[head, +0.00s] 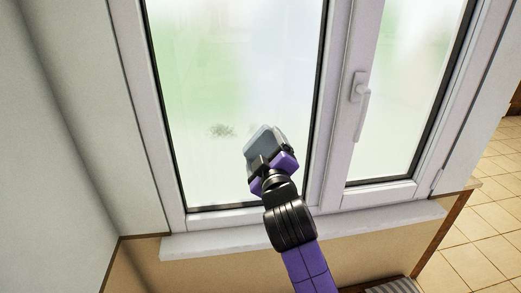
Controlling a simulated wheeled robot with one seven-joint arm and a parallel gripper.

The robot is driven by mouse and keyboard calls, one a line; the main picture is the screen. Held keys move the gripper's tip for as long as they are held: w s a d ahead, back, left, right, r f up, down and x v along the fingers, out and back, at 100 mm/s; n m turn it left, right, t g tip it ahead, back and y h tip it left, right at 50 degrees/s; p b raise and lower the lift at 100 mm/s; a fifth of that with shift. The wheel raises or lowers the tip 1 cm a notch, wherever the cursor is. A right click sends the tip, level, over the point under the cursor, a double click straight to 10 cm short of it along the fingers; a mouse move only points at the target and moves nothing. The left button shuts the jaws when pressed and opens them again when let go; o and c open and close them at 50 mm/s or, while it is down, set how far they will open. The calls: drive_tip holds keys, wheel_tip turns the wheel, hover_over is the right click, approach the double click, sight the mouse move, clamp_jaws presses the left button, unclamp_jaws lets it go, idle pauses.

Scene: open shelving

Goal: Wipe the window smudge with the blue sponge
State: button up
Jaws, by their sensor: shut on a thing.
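A fainter dark trace shows at the upper left edge of the block in my gripper. My gripper (270,150) is in front of the lower part of this pane, just right of the smudge. It is shut on a grey-blue block, which I take to be the blue sponge (262,140). I cannot tell whether the sponge touches the glass. My wrist and gripper hide part of the pane behind them.
A white window handle (361,92) sticks out from the frame to the right. A white sill (220,242) runs below the window. A grey wall (60,140) stands close on the left. A tiled floor (480,220) shows at the right.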

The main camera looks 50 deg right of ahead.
sight(205, 140)
drive_tip(key=shift+s+d+r, duration=0.15)
drive_tip(key=shift+r, duration=0.5)
drive_tip(key=shift+s+d+r, duration=0.1)
drive_tip(key=shift+r, duration=0.5)
drive_tip(key=shift+w+a+f+b, duration=0.2)
drive_tip(key=shift+w+a+b, duration=0.2)
drive_tip(key=shift+w+a, duration=1.3)
drive_tip(key=shift+w+a+b, duration=0.9)
drive_tip(key=shift+w+a, duration=2.7)
drive_tip(key=shift+w, duration=0.05)
drive_tip(key=shift+a, duration=0.1)
drive_tip(key=shift+v, duration=2.9)
drive_tip(key=shift+s, duration=0.1)
drive_tip(key=v, duration=0.2)
drive_tip(key=shift+s+a, duration=0.25)
drive_tip(key=shift+s, duration=0.1)
